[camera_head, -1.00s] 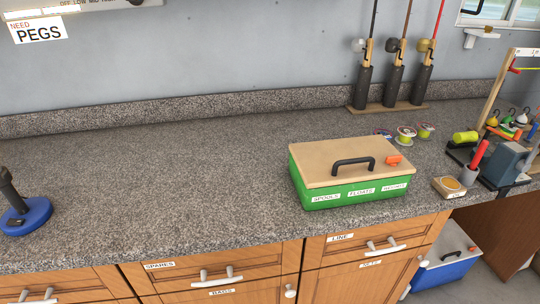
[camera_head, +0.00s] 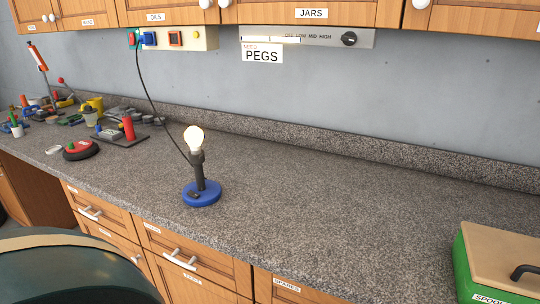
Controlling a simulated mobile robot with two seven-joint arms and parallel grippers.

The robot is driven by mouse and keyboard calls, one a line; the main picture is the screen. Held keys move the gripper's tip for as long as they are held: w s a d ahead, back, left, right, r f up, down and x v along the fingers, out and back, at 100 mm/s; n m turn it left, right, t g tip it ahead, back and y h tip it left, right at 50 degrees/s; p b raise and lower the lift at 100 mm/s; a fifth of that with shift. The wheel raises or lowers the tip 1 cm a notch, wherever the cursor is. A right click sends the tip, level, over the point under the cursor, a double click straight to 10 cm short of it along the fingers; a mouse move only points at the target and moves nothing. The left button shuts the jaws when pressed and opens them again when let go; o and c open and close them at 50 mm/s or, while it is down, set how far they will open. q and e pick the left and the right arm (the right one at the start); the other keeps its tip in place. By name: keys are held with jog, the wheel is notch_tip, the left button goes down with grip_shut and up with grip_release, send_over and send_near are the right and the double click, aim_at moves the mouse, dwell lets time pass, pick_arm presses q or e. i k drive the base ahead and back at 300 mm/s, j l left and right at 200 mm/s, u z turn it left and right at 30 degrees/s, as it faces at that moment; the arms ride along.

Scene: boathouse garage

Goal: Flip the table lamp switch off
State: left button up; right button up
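The table lamp (camera_head: 200,176) stands upright on the granite counter, near its front edge. It has a round blue base (camera_head: 203,193), a dark stem and a bare bulb (camera_head: 194,138) that glows. A small dark switch (camera_head: 194,194) sits on the front of the base. A black cord runs from the lamp up to a wall power strip (camera_head: 178,38). Neither gripper is in view.
The counter (camera_head: 330,215) is clear to the right of the lamp, up to a green tackle box (camera_head: 500,265). Tools and small parts crowd the left, with a red-and-black round item (camera_head: 81,149). A dark green rounded object (camera_head: 75,270) fills the lower left. Cabinets hang above.

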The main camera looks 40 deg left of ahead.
aim_at(191, 194)
jog(key=u, duration=1.75)
